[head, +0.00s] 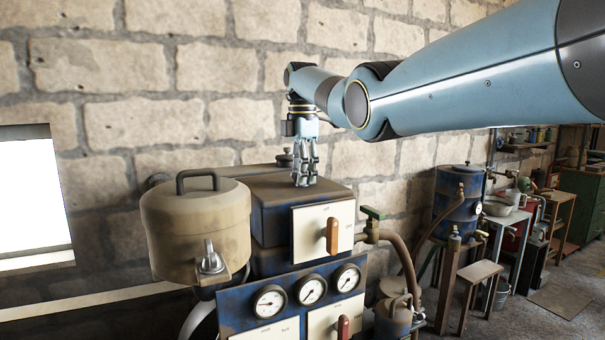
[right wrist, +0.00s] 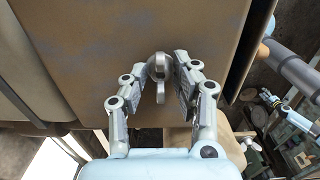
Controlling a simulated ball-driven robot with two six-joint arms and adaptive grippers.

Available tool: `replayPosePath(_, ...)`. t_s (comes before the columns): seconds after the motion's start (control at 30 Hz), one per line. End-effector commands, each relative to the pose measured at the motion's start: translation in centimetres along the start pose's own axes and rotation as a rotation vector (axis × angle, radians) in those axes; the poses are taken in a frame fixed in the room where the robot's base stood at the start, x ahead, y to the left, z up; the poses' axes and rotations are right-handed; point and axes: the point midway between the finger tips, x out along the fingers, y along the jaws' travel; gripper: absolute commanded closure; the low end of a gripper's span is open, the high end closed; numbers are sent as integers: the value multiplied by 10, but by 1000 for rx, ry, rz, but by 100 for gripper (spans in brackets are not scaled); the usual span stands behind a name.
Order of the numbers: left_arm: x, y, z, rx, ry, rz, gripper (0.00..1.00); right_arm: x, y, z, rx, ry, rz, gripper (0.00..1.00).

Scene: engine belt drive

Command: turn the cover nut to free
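The cover nut (right wrist: 160,68), a rounded silver piece with a small wing, sits on the brown top of the box in the right wrist view. My right gripper (right wrist: 164,66) reaches over it, with fingers on both sides and the tips close to it. I cannot tell whether the tips press on it or leave a thin gap. In the head view the right gripper (head: 305,182) points straight down at the box top (head: 268,190), and its fingers hide the nut.
A beige lidded tank (head: 197,225) with a handle and a silver wing nut (head: 210,260) stands left of the box. A panel with an orange lever (head: 332,236), gauges (head: 311,290) and a green valve (head: 372,213) are at the front and right. A stone wall is behind.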

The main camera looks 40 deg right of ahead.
Motion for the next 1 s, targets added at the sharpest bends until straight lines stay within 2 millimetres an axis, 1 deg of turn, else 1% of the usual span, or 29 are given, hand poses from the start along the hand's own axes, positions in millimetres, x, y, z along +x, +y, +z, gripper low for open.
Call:
replayPosePath(0.03, 0, 0, 0, 0, 0, 0, 60, 0, 0, 0, 0, 0, 0, 63)
replayPosePath(0.1, 0, 0, 0, 0, 0, 0, 60, 0, 0, 0, 0, 0, 0, 54)
replayPosePath(0.37, 0, -2, 2, 0, -2, -2, 60, -1, 0, 0, 1, 0, -1, 54)
replayPosePath(0.47, 0, -1, 2, 0, -1, -1, 60, -8, 0, 0, 1, 0, 1, 54)
replayPosePath(0.57, 0, -1, 1, 0, -1, -1, 60, -24, 1, 0, 1, 1, 2, 54)
replayPosePath(0.8, 0, 0, 0, 0, 0, 0, 60, -81, 1, -1, 1, 2, 2, 54)
replayPosePath(0.9, 0, 0, 0, 0, 0, 0, 60, -99, 1, -1, 1, 2, 0, 54)
replayPosePath(1.0, 0, 0, 0, 0, 0, 0, 60, -110, 1, -1, 1, 2, -1, 54)
